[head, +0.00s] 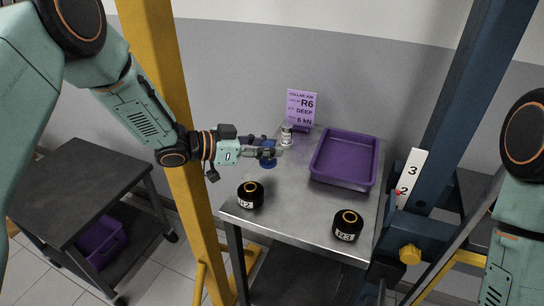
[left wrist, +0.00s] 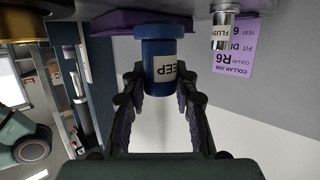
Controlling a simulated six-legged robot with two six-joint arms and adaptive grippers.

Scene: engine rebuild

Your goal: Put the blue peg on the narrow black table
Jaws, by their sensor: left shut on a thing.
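The blue peg (head: 268,160) is at my left gripper (head: 264,149), over the left side of the metal table in the head view. In the left wrist view the peg (left wrist: 160,50) sits between the two dark fingers of my gripper (left wrist: 160,95), and its white label shows "EEP". The fingers are shut on it. I cannot tell whether its base touches the table top. The narrow black table (head: 75,185) stands at the left, beyond the yellow post, and its top is bare. My right gripper is out of view.
The metal table (head: 290,195) bears a purple tray (head: 345,158), a silver peg (head: 286,135), a purple sign (head: 301,108) and two black collars (head: 250,195) (head: 347,226). A yellow post (head: 165,100) stands between the tables. A purple bin (head: 100,240) lies on the black table's lower shelf.

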